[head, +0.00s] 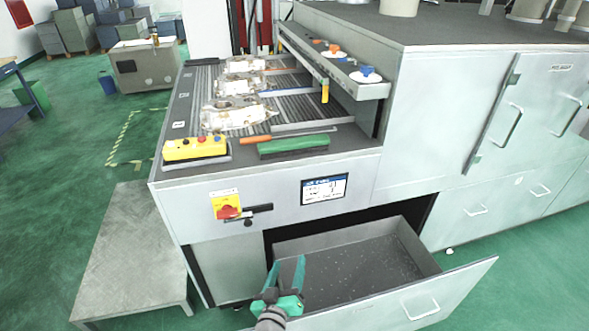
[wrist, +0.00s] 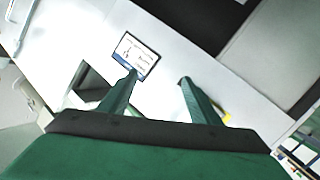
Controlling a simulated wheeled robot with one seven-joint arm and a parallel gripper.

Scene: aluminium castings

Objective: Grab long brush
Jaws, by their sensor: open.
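A long green brush-like block (head: 293,146) with a dark underside lies near the front edge of the machine's worktop. Just behind it lies a thin tool with an orange handle (head: 256,140) and a grey shaft; I cannot tell whether it is a brush. My gripper (head: 287,262) is green, open and empty. It is low in front of the machine, over the left part of the open drawer, well below and apart from the worktop. In the wrist view my gripper (wrist: 158,76) has its two fingers spread with nothing between them. Neither tool is recognisable there.
The open drawer (head: 470,285) juts out below the front panel, which has a display (head: 324,189) and a red rotary switch (head: 227,207). A yellow button box (head: 194,149) and rough castings (head: 236,114) occupy the worktop. A shelf (head: 340,72) overhangs its right side.

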